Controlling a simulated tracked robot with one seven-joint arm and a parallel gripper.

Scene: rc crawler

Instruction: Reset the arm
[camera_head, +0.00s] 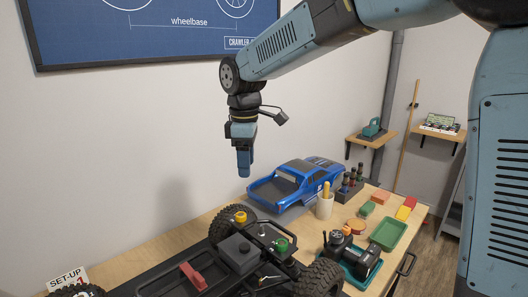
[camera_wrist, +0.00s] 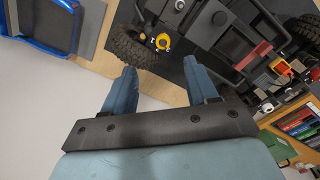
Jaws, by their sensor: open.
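My gripper (camera_head: 245,172) hangs from my blue arm, pointing down in the air above the wooden workbench, left of the blue truck body (camera_head: 297,184) in the head view. In the wrist view my gripper (camera_wrist: 160,85) shows two blue fingers spread apart with nothing between them. The black crawler chassis (camera_head: 240,255) lies below on the bench, with a yellow cap, a green cap and a red part on it. The chassis also shows in the wrist view (camera_wrist: 205,55), beyond the fingertips.
On the bench (camera_head: 180,245) stand a cream cup (camera_head: 325,205), a green tray (camera_head: 388,234), a teal tray with dark parts (camera_head: 352,262) and small coloured boxes. A framed blueprint (camera_head: 150,30) hangs on the wall. The air around my gripper is clear.

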